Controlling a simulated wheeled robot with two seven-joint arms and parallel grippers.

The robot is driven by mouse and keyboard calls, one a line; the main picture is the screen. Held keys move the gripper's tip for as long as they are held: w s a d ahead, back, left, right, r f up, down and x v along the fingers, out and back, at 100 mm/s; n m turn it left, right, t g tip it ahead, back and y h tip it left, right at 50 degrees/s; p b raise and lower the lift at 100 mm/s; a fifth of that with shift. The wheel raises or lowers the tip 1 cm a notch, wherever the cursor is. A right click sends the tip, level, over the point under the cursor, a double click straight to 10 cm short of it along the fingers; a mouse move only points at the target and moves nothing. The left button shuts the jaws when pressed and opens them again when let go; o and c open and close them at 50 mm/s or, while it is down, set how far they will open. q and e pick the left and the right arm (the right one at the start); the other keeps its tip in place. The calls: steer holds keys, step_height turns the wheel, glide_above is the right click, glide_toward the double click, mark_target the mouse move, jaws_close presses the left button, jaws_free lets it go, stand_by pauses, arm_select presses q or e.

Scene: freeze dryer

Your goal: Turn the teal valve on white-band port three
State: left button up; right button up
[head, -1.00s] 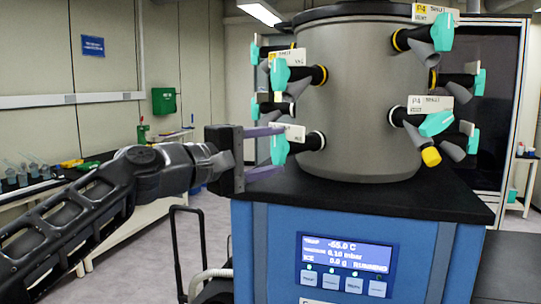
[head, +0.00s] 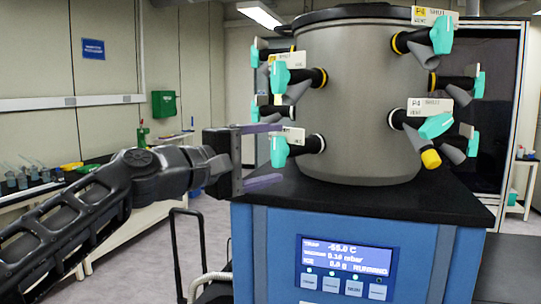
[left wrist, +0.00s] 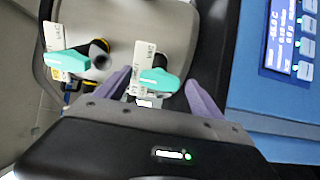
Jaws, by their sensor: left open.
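A teal valve (head: 279,151) sits on the lower left port of the grey steel chamber (head: 357,110). Its port has a white band (head: 321,143) and a white tag (head: 293,136) whose text is too small to read. My left gripper (head: 276,154) is open in front of this valve, one purple finger above it and one below. My right gripper is out of view.
Another teal valve (head: 280,77) with a yellow band is just above. A valve (head: 436,126) on a white-banded port is at the lower right of the chamber. Below are the black top (head: 400,202) and blue cabinet with a lit display (head: 346,256).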

arm_select(q)
steer(key=b+v, duration=0.2)
steer(key=v, duration=0.5)
steer(key=shift+s, duration=0.15)
steer(key=shift+a, duration=0.15)
